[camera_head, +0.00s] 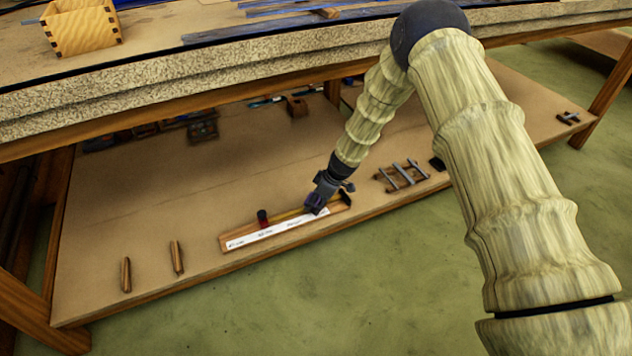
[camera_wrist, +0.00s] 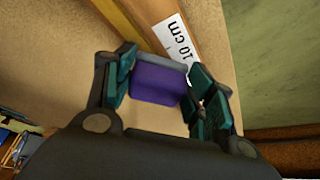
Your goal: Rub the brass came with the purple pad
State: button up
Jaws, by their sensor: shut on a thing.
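My gripper (camera_head: 316,200) is shut on the purple pad (camera_wrist: 156,84). The pad is a purple block with a grey strip on its far side, between the teal finger pads in the wrist view. It shows as a small purple patch at the fingertips in the head view. The brass came looks like the thin golden strip (camera_head: 288,217) along a wooden board (camera_head: 226,239) on the lower shelf. My gripper is over the board's right part. A golden strip (camera_wrist: 118,18) also shows beyond the pad in the wrist view. I cannot tell whether pad and came touch.
A white label strip (camera_head: 262,234) with printed marks lies along the board's front. A dark red knob (camera_head: 262,218) stands at its left part. Two wooden sticks lie further left, and a small rack (camera_head: 402,176) lies to the right. The bench top overhangs the shelf (camera_head: 130,215).

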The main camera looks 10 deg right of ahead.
notch_tip(320, 180, up, 5)
jog(key=p, duration=0.2)
jog(key=shift+f+p, duration=0.2)
jog(key=shift+p, duration=0.1)
notch_tip(320, 180, up, 4)
jog(key=p, duration=0.3)
jog(key=shift+f, duration=0.2)
jog(key=s+d+r+m+h+p, duration=0.1)
jog(key=s+d+r+m+p, duration=0.1)
jog(key=r, duration=0.5)
jog(key=s+d+r+m+t+h+p, duration=0.1)
jog(key=s+d+r+m+p, duration=0.2)
jog(key=s+r+m+p, duration=0.1)
jog(key=s+d+r+m+t+h+p, duration=0.1)
jog(key=s+r+m, duration=0.4)
jog(key=r, duration=0.5)
jog(key=shift+s+d+r+m+h+p, duration=0.2)
jog(key=shift+s+d+m+h+p, duration=0.3)
jog(key=shift+d+p, duration=0.45)
jog(key=shift+w, duration=0.1)
